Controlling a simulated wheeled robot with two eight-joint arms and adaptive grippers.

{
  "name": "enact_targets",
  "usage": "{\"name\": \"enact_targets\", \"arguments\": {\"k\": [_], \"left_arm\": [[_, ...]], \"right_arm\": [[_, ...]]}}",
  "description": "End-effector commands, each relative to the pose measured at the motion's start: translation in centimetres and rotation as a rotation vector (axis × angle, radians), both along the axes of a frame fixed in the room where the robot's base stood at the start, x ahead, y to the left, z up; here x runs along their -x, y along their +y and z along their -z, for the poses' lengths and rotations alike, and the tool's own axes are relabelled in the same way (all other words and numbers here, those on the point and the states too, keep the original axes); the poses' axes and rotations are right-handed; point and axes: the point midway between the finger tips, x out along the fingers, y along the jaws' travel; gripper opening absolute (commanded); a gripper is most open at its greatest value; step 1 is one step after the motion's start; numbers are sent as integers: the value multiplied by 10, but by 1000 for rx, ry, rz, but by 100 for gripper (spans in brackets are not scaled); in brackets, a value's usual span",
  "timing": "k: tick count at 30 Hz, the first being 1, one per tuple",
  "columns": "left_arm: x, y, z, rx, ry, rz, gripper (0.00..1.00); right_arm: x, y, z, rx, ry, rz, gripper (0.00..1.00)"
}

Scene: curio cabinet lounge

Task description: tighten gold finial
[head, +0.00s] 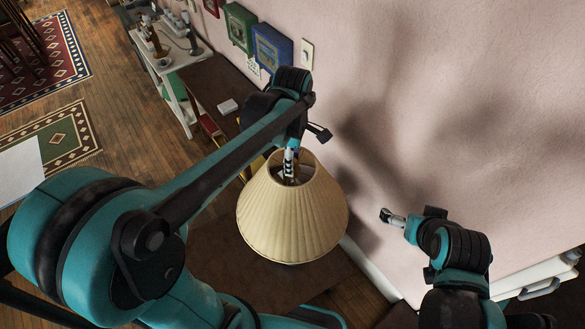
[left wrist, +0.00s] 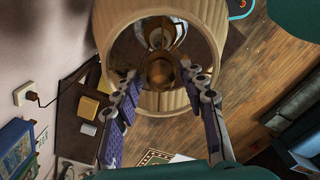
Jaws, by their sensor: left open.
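The lamp's cream pleated shade (head: 300,222) stands below my left gripper (head: 289,172), whose fingers point down at the shade's top opening. In the left wrist view the gold finial (left wrist: 160,73) shows inside the ring of the shade (left wrist: 113,30). My left gripper's fingers (left wrist: 158,78) are apart, one on each side of the finial, with gaps showing between them and it. The finial's depth relative to the fingertips is hard to judge. My right gripper (head: 393,217) is near the wall, right of the shade and clear of it; its finger opening cannot be made out.
The pink wall (head: 450,110) rises close behind the lamp. A dark wooden surface (head: 215,88) with a small pale box (head: 228,106) lies behind left. A white shelf unit (head: 172,75) with objects stands farther back. A wall outlet (left wrist: 22,96) with a cord is at left.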

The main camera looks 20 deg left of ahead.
Motion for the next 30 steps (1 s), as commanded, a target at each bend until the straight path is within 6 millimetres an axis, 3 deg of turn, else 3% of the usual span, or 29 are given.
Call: {"name": "enact_targets", "arguments": {"k": [14, 30], "left_arm": [[0, 0, 0, 0, 0, -318, 42], [1, 1, 0, 0, 0, -1158, 42]], "right_arm": [[0, 0, 1, 0, 0, 0, 100], [0, 0, 2, 0, 0, 0, 100]]}}
